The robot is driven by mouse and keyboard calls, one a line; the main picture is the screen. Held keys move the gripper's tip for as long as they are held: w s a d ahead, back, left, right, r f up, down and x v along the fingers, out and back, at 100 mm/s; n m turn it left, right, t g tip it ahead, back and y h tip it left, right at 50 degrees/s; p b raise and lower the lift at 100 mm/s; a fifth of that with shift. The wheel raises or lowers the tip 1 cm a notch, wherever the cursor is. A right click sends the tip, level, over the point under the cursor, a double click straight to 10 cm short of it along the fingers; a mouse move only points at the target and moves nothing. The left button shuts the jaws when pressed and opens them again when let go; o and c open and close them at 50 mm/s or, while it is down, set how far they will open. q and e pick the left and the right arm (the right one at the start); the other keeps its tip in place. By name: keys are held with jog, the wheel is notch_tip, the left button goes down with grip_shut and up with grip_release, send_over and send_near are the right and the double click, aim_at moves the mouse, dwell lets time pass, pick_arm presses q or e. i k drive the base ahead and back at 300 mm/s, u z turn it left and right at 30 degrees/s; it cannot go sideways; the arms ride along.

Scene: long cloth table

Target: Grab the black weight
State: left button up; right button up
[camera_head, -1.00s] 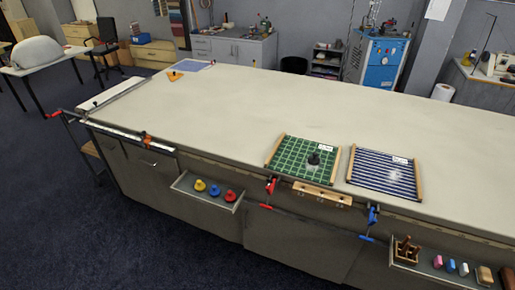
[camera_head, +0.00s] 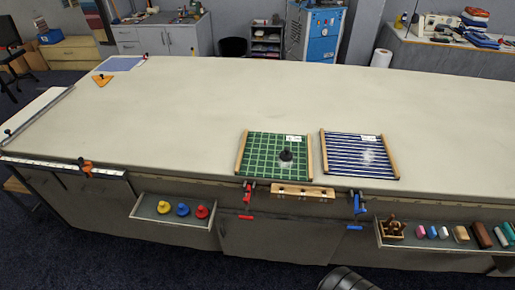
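The black weight (camera_head: 286,155) stands upright on the green checked cloth panel (camera_head: 262,150) between two wooden bars, near the front edge of the table. A clear or pale patch shows just in front of it. Neither of my grippers is in view. A dark rounded part, which looks like one of my own links, shows at the bottom edge; no fingers show on it.
A blue striped panel (camera_head: 345,170) lies to the right. A yellow weight (camera_head: 163,207), a blue weight (camera_head: 183,209) and a red weight (camera_head: 202,211) sit in a front tray (camera_head: 147,212). Clamps (camera_head: 248,192) (camera_head: 357,203) and a wooden holder (camera_head: 303,191) line the edge. The table (camera_head: 200,110) behind is mostly clear.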

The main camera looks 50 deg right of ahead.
aim_at(285, 156)
jog(key=z, duration=0.1)
jog(key=i, duration=0.8)
jog(key=z, duration=0.8)
jog(key=i, duration=0.65)
jog(key=z, duration=0.7)
